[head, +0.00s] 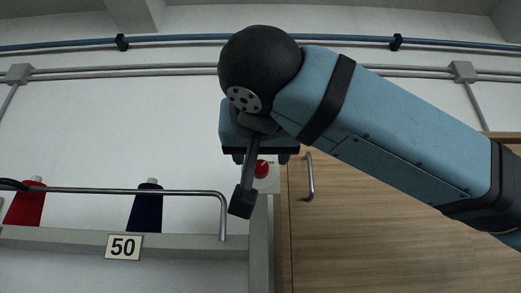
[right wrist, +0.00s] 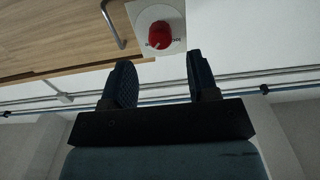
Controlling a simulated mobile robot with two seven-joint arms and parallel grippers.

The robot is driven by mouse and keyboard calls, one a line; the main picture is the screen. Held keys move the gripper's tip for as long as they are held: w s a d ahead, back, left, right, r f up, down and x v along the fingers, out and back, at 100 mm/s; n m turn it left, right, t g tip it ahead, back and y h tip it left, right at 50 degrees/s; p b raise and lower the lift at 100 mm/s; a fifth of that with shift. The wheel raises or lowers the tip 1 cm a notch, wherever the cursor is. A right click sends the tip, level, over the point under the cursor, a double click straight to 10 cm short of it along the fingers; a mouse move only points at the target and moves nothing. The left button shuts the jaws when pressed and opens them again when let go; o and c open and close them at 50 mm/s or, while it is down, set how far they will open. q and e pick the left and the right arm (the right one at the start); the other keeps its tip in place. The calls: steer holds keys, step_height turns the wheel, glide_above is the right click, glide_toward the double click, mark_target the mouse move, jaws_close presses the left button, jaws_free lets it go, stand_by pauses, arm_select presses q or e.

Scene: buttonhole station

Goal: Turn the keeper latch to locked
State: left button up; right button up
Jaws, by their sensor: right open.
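A round red knob (head: 262,168) on a small pale plate, which looks like the keeper latch, sits on the wall left of the wooden door. My right gripper (head: 264,157) covers part of it in the head view. In the right wrist view the red knob (right wrist: 160,35) shows whole on its white plate (right wrist: 174,14), with small dark lettering too small to read. My right gripper (right wrist: 158,66) is open and empty there, its two fingers spread, with the knob beyond the gap between them. I cannot tell which setting the knob points to. My left gripper is not in view.
A metal door handle (head: 309,177) stands out close right of the knob on the wooden door (head: 390,235). A bent metal rail (head: 150,191) runs at left above a ledge with a "50" sign (head: 123,246). Red (head: 25,205) and dark blue (head: 145,208) items stand behind it.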

mark_target(260, 166)
steer(key=w+p, duration=0.1)
steer(key=w, duration=0.3)
steer(key=shift+r, duration=0.15)
steer(key=shift+w, duration=0.5)
steer(key=shift+f, duration=0.2)
steer(key=c, duration=0.9)
